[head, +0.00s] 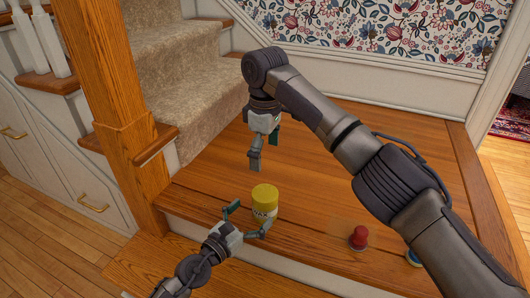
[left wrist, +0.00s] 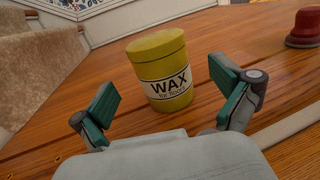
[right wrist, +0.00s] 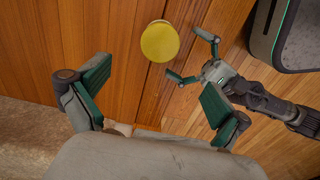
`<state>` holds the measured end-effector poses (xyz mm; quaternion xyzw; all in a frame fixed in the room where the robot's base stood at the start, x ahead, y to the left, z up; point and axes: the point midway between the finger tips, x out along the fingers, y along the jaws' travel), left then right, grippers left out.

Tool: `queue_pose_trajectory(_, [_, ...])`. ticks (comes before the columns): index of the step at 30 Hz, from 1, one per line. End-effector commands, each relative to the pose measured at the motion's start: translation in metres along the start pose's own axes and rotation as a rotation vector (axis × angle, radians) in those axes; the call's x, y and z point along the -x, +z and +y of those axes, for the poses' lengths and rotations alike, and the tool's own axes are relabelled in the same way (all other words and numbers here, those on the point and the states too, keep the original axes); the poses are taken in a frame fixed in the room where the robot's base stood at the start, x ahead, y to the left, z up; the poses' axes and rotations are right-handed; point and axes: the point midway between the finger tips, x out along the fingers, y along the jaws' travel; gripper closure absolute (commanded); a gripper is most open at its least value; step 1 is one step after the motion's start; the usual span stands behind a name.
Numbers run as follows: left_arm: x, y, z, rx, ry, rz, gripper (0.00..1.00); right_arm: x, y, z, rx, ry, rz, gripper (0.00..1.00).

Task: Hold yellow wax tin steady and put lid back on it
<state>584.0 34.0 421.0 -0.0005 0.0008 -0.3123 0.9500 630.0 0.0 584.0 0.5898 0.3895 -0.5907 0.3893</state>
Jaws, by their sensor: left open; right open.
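The yellow wax tin (head: 264,207) stands upright near the front edge of the wooden landing, its yellow lid (head: 265,192) seated on top. In the left wrist view the tin (left wrist: 168,92) shows its white WAX label, and the lid (left wrist: 156,46) looks level. My left gripper (head: 248,219) is open, with the tin just ahead of and between its fingers; contact cannot be told. My right gripper (head: 265,148) is open and empty, pointing down above and behind the tin. The right wrist view shows the round lid (right wrist: 160,41) from above, beyond the fingertips.
A red knobbed object (head: 359,238) stands to the right of the tin on the landing (head: 325,190). A blue-edged thing (head: 412,258) is partly hidden by my right arm. A wooden newel post (head: 112,100) and carpeted stairs (head: 190,65) rise at left. The landing's middle is clear.

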Motion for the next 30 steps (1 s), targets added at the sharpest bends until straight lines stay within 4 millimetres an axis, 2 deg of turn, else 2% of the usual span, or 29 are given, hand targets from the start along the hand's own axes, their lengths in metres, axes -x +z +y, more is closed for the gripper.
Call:
queue_pose_trajectory(3, [0.027,-0.001,0.000,-0.002,0.000,0.002,0.00,0.000,0.000,0.000,0.000,0.000,0.000,0.00])
queue_pose_trajectory(10, [0.060,0.000,0.000,-0.003,-0.001,0.001,0.00,0.000,0.000,0.000,0.000,0.000,0.000,0.00])
queue_pose_trajectory(15, [0.067,0.001,0.000,-0.001,0.000,0.000,0.00,0.000,0.000,0.000,0.000,0.000,0.000,0.00])
queue_pose_trajectory(25, [0.067,0.001,-0.001,0.011,-0.003,-0.001,0.00,-0.003,-0.002,0.000,0.001,0.002,0.009,0.00])
queue_pose_trajectory(28, [0.068,0.008,-0.011,0.089,-0.025,-0.006,0.00,-0.018,-0.016,-0.002,0.009,0.018,0.073,0.00])
queue_pose_trajectory(30, [0.070,0.017,-0.023,0.205,-0.058,-0.015,0.00,-0.035,-0.036,-0.005,0.017,0.043,0.172,0.00])
